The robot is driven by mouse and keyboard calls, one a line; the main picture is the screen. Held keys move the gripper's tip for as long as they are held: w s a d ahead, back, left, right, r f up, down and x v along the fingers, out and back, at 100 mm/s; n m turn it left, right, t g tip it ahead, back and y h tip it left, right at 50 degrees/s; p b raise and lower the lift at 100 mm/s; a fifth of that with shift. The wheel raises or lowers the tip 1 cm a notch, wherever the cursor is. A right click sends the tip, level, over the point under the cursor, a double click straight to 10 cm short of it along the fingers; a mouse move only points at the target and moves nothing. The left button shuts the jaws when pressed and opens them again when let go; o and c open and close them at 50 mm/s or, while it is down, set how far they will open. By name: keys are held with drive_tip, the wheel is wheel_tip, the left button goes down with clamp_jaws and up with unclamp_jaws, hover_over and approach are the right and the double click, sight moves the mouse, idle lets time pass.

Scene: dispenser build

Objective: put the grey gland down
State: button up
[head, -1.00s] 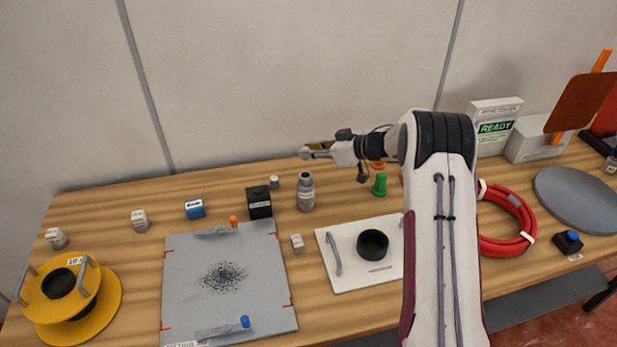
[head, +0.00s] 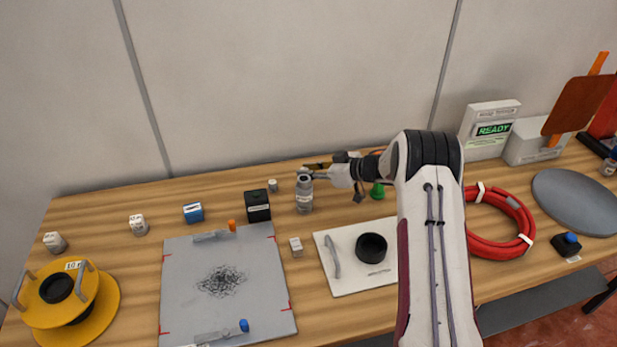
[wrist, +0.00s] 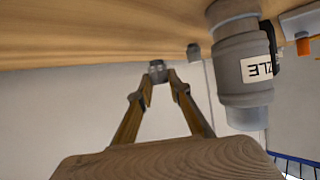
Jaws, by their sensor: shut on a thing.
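My gripper (head: 305,173) reaches left over the back of the bench and shows just above the top of the grey bottle (head: 304,196) in the head view. In the wrist view its two fingers (wrist: 157,75) close on a small grey piece, the grey gland (wrist: 157,68). The gland is tiny in the head view and hard to make out there. In the wrist view the bottle (wrist: 240,70), with a label ending in "ZLE", stands beside the fingers, apart from them. The gland is off the bench top.
A small grey cylinder (head: 272,185) and a black box (head: 257,206) stand left of the bottle. A green piece (head: 377,191) is to the right, partly behind my arm. A white board with a black ring (head: 371,247) lies in front. Bare wood shows between these things.

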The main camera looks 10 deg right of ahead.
drive_tip(key=shift+f, duration=1.35)
drive_tip(key=shift+f, duration=0.1)
drive_tip(key=o, duration=0.8)
drive_tip(key=v, duration=1.2)
drive_tip(key=shift+w, duration=0.1)
